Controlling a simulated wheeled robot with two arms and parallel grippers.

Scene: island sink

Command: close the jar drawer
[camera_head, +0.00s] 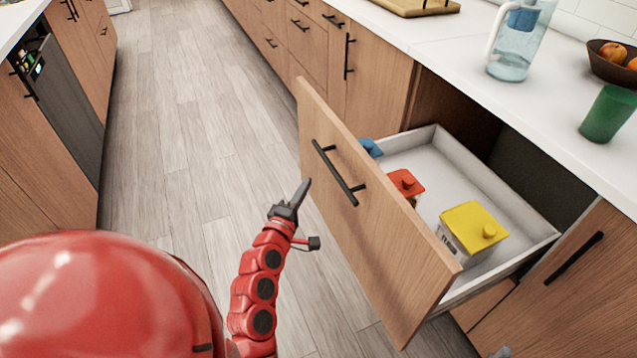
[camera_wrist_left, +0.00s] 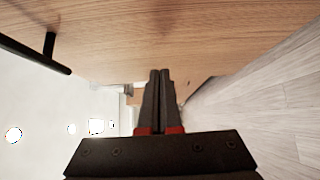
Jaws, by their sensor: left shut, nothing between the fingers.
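The jar drawer (camera_head: 368,215) is pulled out from the counter on the right, with a wooden front and a black bar handle (camera_head: 339,173). Inside its white tray are a yellow-lidded jar (camera_head: 472,230), a red-lidded jar (camera_head: 406,184) and a blue-lidded item (camera_head: 370,147), partly hidden by the front. My left gripper (camera_head: 301,192) is shut and empty, in front of the drawer front, left of the handle. In the left wrist view the shut fingers (camera_wrist_left: 160,90) point along the wooden front, with the handle (camera_wrist_left: 40,52) at upper left. I cannot tell whether they touch it.
A glass pitcher (camera_head: 515,45), a green cup (camera_head: 608,113) and a fruit bowl (camera_head: 612,65) stand on the white counter above the drawer. The wooden floor (camera_head: 180,110) is clear between the counters.

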